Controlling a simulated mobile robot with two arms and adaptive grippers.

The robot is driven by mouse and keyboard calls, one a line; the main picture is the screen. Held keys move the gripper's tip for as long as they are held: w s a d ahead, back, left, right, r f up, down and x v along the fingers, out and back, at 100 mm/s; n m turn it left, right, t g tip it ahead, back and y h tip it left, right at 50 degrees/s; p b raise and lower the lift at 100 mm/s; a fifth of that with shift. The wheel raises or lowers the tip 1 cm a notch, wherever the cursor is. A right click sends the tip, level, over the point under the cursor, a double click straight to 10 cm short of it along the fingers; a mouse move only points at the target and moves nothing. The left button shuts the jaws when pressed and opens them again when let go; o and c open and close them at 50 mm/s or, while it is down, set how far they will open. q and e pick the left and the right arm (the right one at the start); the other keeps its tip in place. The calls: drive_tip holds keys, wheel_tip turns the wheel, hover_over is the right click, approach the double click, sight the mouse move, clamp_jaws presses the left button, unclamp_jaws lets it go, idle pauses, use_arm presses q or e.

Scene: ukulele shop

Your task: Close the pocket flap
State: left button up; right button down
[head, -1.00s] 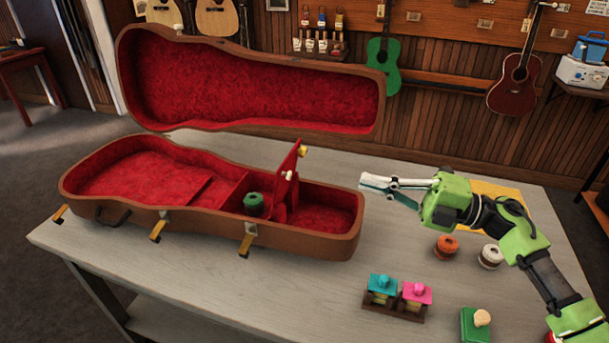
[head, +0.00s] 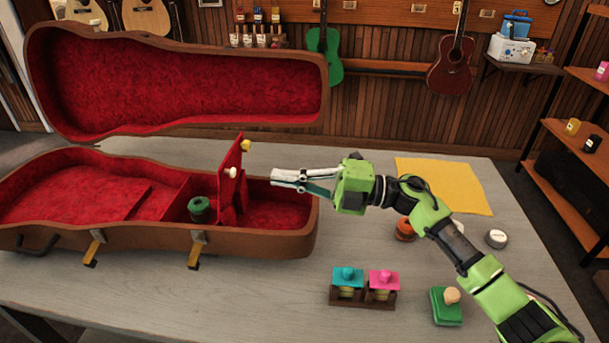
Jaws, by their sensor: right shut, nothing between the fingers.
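The pocket flap (head: 230,178) is a red panel standing upright in the open ukulele case (head: 150,240), with a cream knob (head: 231,173) on its face and a yellow knob at its edge. A green round spool (head: 199,209) sits in the pocket, to the left of the flap. My right gripper (head: 274,180) is shut and empty. It points left over the case's right end, to the right of the flap, with a visible gap between them. My left gripper is not in view.
The case lid (head: 180,85) stands open behind. On the table (head: 240,300) to the right are a yellow cloth (head: 447,184), an orange spool (head: 405,229), a white-topped spool (head: 496,238), a small rack with teal and pink items (head: 364,288) and a green block (head: 446,306).

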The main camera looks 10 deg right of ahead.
sight(235, 171)
drive_tip(key=x, duration=0.7)
drive_tip(key=shift+p, duration=0.3)
